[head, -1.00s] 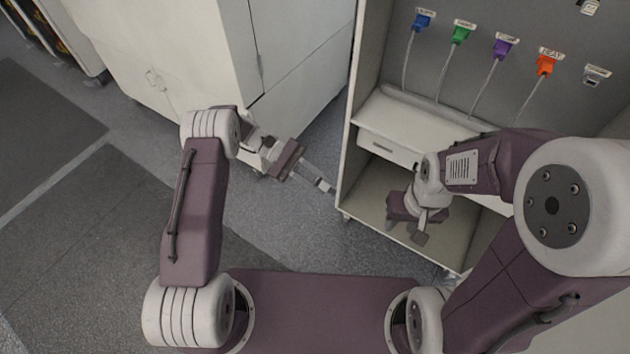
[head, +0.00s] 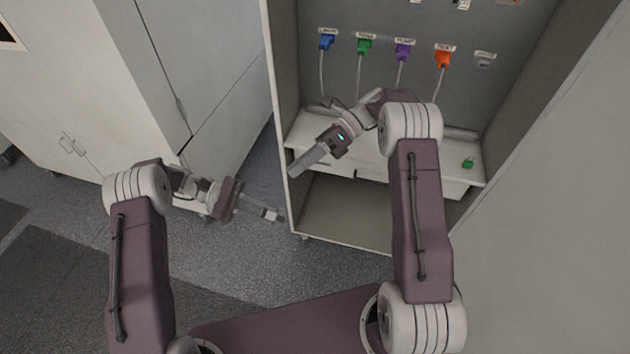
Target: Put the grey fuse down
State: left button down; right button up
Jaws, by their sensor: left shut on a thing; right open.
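My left gripper (head: 268,213) is low in the head view, in front of the open cabinet's left side. It is shut on the small light grey fuse (head: 273,215), which shows at the fingertips, held in the air over the floor. The fuse is small and partly covered by the fingers. My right gripper (head: 300,166) is higher up, in front of the left part of the cabinet's white shelf (head: 400,162). It is open, its grey fingers pointing down and left; I see nothing between them.
Blue (head: 326,42), green (head: 364,46), purple (head: 402,50) and orange (head: 443,60) plugs with cables sit on the grey back panel, beside a grey socket (head: 485,59). A small green item (head: 467,162) lies at the shelf's right. The lower compartment (head: 345,212) looks empty.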

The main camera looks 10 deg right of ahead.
jog(key=m+y, duration=0.1)
jog(key=m, duration=0.1)
send_near(273, 216)
jog(key=w+d+r, duration=0.1)
jog(key=w+d, duration=0.2)
jog(key=t, duration=0.1)
pick_arm(q)
jog(key=shift+s, duration=0.1)
pick_arm(e)
jog(key=x, duration=1.1)
jog(key=shift+s+a+y, duration=0.3)
jog(key=shift+s+a, duration=0.05)
jog(key=shift+s, duration=0.05)
grip_shut()
pick_arm(q)
jog(key=c, duration=1.2)
grip_release()
jog(key=shift+o, duration=0.2)
jog(key=v, duration=0.7)
jog(key=shift+w+a, duration=0.25)
